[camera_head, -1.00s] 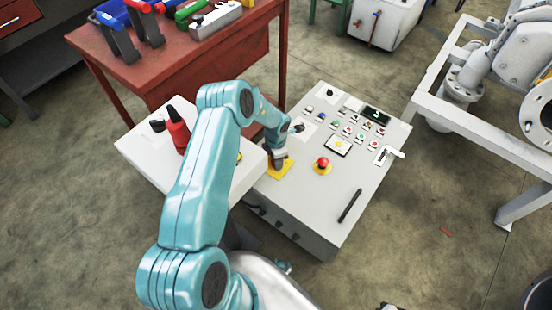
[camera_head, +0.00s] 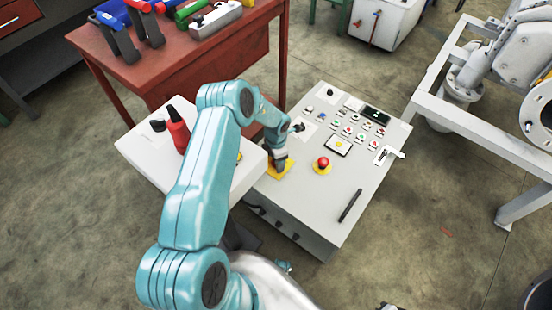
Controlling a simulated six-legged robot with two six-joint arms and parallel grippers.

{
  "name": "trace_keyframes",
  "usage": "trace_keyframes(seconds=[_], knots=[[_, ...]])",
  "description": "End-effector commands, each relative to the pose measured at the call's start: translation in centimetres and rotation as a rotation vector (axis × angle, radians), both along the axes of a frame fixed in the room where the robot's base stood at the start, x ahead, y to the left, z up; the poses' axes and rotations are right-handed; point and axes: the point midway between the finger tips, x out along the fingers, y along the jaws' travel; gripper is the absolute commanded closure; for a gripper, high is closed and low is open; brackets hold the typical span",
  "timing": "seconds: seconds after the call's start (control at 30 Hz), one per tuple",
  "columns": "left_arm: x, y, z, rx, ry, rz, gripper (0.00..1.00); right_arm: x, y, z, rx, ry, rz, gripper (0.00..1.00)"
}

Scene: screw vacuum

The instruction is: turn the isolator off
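A grey control panel (camera_head: 335,190) stands in the middle of the view. A yellow plate (camera_head: 287,171), likely the isolator's, lies on its left side. My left arm reaches over from the bottom, and my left gripper (camera_head: 279,164) points down at this plate. The gripper covers the plate's middle, so the isolator's handle and its position are hidden. I cannot tell whether the fingers are open or shut on the handle. My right gripper is not in view.
A red emergency button (camera_head: 323,162) on a yellow disc sits just right of the gripper. Several small buttons and a dark display (camera_head: 376,115) are further back. A black pen-like bar (camera_head: 350,205) lies at the panel's front right. A white table (camera_head: 138,150) with a red bottle (camera_head: 178,131) is left.

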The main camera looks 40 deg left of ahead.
Motion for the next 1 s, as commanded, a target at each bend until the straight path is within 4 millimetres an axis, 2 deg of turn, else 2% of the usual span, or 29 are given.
trace_keyframes(seconds=[0.17, 0.5, 0.63, 0.8, 1.0], knots=[[0.1, 0.1, 1.9, 0.002, -0.003, -0.001, 0.31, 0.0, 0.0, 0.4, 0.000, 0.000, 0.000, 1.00], [0.1, 0.0, 10.9, 0.002, -0.004, 0.000, 0.31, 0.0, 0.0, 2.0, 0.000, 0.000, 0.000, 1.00], [0.1, 0.0, 13.6, 0.001, -0.002, 0.000, 0.31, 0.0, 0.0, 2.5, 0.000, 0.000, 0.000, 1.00], [0.0, 0.0, 15.7, 0.000, 0.000, 0.001, 0.31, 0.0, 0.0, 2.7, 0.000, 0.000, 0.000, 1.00], [0.0, 0.0, 16.4, 0.000, 0.000, 0.000, 0.31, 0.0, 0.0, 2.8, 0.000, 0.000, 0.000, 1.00]])
